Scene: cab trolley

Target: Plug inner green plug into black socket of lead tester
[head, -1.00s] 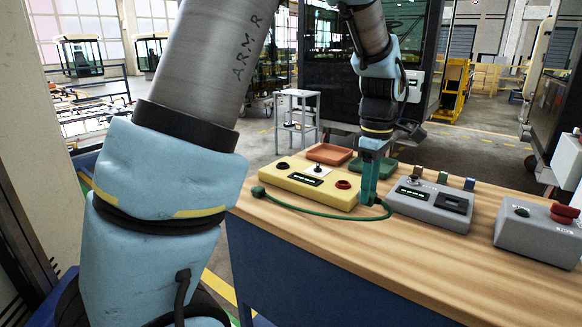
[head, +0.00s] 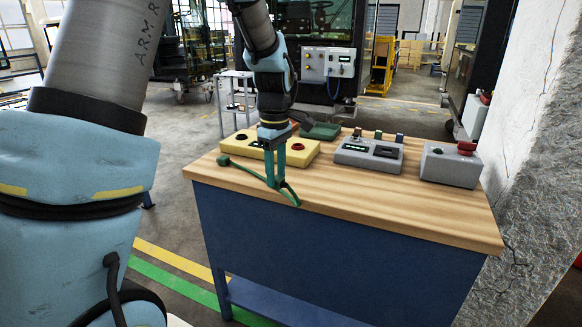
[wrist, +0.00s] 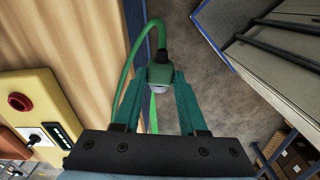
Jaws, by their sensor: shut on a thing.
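The yellow lead tester (head: 309,157) lies on the wooden bench behind my gripper. Its black socket (head: 241,137) is at the left end and its red socket (head: 298,147) at the right end; my gripper hides part of its middle. In the wrist view, the tester (wrist: 55,98) is at the left edge, with the red socket, a switch and a display showing. My gripper (head: 276,185) points down near the bench's front edge, apart from the tester. It is shut on a green plug (wrist: 160,74) with a green lead. The lead's other green plug (head: 223,160) lies at the bench's left.
A grey box with display and slot (head: 368,155) and a grey box with a red button (head: 450,166) stand to the right. A green tray (head: 320,131) is behind the tester. The bench's front right (head: 400,205) is clear. A rough wall (head: 535,160) stands at right.

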